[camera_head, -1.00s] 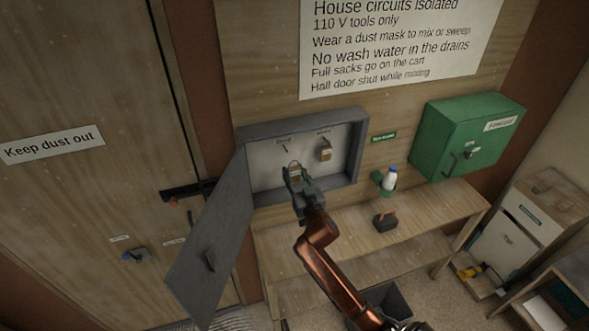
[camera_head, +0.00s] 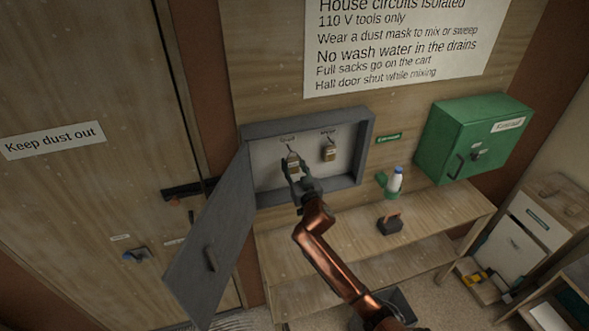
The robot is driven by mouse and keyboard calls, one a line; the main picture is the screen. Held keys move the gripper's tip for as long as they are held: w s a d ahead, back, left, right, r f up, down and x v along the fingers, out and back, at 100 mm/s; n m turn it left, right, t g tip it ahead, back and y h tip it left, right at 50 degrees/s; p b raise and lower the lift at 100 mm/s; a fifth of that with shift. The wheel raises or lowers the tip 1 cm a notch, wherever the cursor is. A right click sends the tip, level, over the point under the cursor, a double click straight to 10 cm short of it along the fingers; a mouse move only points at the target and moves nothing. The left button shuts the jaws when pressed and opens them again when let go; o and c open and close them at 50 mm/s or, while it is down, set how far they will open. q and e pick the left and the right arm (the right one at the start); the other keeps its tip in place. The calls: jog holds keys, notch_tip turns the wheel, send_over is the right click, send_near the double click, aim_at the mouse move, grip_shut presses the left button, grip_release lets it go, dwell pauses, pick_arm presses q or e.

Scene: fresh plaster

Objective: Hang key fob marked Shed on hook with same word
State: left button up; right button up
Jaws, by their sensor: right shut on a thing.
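The grey key cabinet (camera_head: 366,146) on the wall stands open, its door (camera_head: 206,245) swung out to the left. Inside are two small labels with hooks; the left label (camera_head: 287,139) seems to read Shed, though it is small and blurred. A tan key fob (camera_head: 293,160) is at the left hook (camera_head: 289,149), in my right gripper (camera_head: 293,170), which is shut on it. I cannot tell whether its ring is over the hook. Another tan fob (camera_head: 329,154) hangs on the right hook. My left gripper is not in view.
A green first-aid style box (camera_head: 470,140) is on the wall at right. The open cabinet door stands close left of my right arm.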

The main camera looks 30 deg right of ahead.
jog(key=shift+b+x, duration=0.6)
jog(key=shift+x, duration=0.65)
jog(key=shift+w+d+f, duration=0.15)
jog(key=shift+w+f, duration=0.3)
jog(key=shift+w, duration=0.2)
jog(key=o, duration=1.2)
jog(key=shift+s, duration=0.1)
